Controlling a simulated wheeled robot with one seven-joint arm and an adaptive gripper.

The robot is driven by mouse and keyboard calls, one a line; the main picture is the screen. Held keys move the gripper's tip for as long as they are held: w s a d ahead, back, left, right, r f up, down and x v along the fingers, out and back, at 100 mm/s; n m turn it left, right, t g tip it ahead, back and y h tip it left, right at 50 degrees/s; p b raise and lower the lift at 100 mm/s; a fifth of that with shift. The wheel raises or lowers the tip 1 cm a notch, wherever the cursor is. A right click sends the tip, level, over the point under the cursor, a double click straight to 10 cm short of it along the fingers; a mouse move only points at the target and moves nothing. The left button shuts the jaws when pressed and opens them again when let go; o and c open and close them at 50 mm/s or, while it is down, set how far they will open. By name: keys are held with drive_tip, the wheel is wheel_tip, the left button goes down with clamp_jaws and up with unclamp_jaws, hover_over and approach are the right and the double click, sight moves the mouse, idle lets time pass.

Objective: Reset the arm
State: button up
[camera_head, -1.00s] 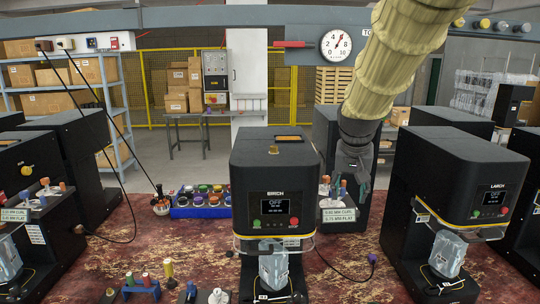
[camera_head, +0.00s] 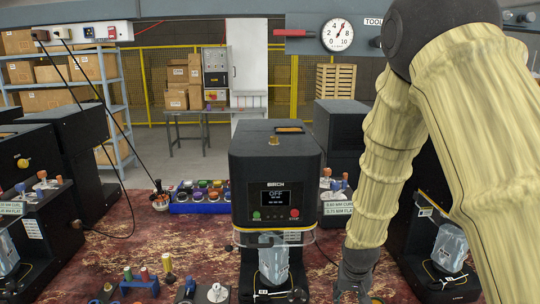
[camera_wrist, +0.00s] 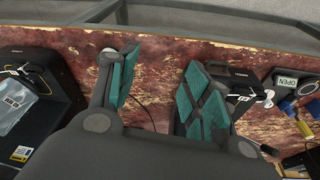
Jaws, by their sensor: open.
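My gripper (camera_wrist: 160,88) shows in the wrist view with its two teal-padded fingers apart and nothing between them. It is over the worn red-brown bench top (camera_wrist: 165,55). In the head view my arm, in a yellowish sleeve, bends at an elbow at the upper right and comes down right of the black BIRCH machine (camera_head: 275,165). The gripper end (camera_head: 352,291) is low there, partly cut off by the bottom edge, so its fingers are hard to make out.
My arm covers much of the black machine at the right (camera_head: 440,277). Another machine (camera_head: 32,165) stands at the left. A blue rack of coloured pots (camera_head: 200,207) sits behind on the bench. A dial gauge (camera_head: 338,36) hangs on the overhead rail.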

drive_tip(key=s+f+b, duration=0.1)
drive_tip(key=s+f, duration=0.6)
drive_tip(key=f, duration=0.5)
drive_tip(key=s+f+g+b, duration=0.1)
drive_tip(key=s+f, duration=0.9)
drive_tip(key=s, duration=0.5)
drive_tip(key=s+f+n+g+b, duration=0.1)
drive_tip(key=s+f+b, duration=0.1)
drive_tip(key=s+f, duration=0.8)
drive_tip(key=s, duration=0.4)
drive_tip(key=shift+s+d+n+g+y, duration=0.2)
drive_tip(key=shift+s+n+g+y, duration=0.1)
drive_tip(key=shift+s+y, duration=0.1)
drive_tip(key=shift+w+r, duration=0.1)
